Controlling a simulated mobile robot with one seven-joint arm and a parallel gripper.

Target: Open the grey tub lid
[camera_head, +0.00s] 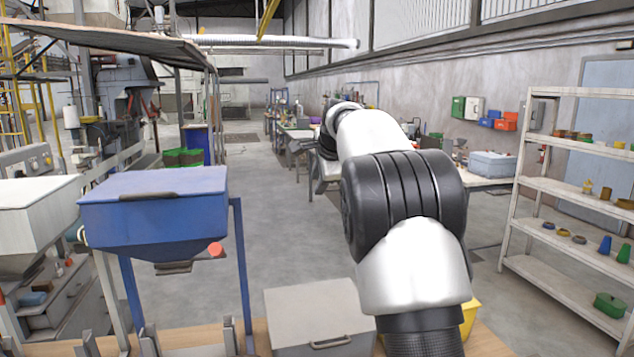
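The grey tub (325,347) stands on a wooden surface at the bottom centre of the head view. Its flat grey lid (312,308) looks shut, with a handle (330,343) at the front edge. The tub's bottom is cut off by the frame. My white and black arm comes down just right of the tub and leaves the frame at the bottom. My gripper is out of the picture, so its place relative to the lid is hidden.
A blue lidded hopper (160,212) on blue legs stands left of the tub, beside a white hopper (32,222). A yellow container (469,317) is partly hidden behind my arm. White shelves (565,190) stand at the right. Open floor (275,235) lies beyond.

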